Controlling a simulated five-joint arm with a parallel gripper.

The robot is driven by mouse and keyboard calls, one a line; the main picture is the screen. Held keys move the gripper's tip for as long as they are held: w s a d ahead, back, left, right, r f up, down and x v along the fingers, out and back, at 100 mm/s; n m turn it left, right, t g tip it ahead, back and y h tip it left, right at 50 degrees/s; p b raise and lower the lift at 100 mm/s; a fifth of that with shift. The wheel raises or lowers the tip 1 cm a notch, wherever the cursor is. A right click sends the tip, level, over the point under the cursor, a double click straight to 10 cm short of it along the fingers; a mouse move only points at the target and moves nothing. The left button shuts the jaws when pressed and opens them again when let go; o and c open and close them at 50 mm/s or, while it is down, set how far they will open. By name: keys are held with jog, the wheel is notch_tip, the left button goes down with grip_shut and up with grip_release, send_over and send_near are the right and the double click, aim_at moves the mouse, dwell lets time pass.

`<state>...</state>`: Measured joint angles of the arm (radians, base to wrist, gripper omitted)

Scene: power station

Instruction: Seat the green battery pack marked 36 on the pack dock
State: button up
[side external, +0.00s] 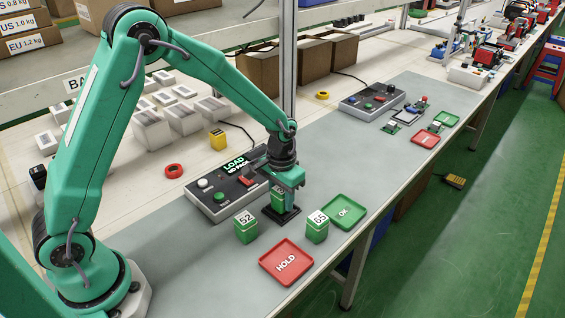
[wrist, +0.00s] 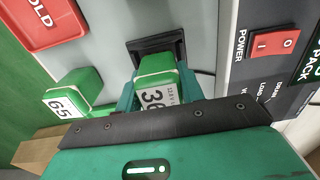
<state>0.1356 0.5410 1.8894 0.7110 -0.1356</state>
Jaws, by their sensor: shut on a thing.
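The green battery pack marked 36 (wrist: 155,85) is between the jaws of my gripper (side external: 284,186), which is shut on it. In the side view the pack (side external: 277,199) is partly hidden by the gripper and looks upright. The black pack dock (side external: 281,215) is directly below it; its square rim also shows in the wrist view (wrist: 178,45), partly covered by the pack. I cannot tell whether the pack's bottom touches the dock or sits just above it.
Green packs 52 (side external: 246,228) and 65 (side external: 317,228) stand close by. A red HOLD tray (side external: 287,263) and green OK tray (side external: 345,212) lie in front and to the right. A control box (side external: 213,197) with a display reading LOAD NO PACK stands to the left.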

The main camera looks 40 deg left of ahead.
jog(key=shift+f, duration=0.3)
jog(key=o, duration=1.2)
jog(key=shift+c, duration=0.2)
notch_tip(320, 180, up, 7)
jog(key=shift+r, duration=0.35)
jog(key=shift+s+a+r, duration=0.1)
jog(key=shift+s+r, duration=0.1)
jog(key=shift+r, duration=0.3)
jog(key=s+a+r+t, duration=0.3)
jog(key=s+r, duration=0.6)
jog(key=r, duration=0.2)
jog(key=s+a+r+t, duration=0.1)
jog(key=s, duration=0.5)
jog(key=s+a+r+t, duration=0.1)
jog(key=s+r, duration=0.1)
jog(key=s, duration=0.4)
jog(key=shift+a+t, duration=0.3)
jog(key=shift+a, duration=0.1)
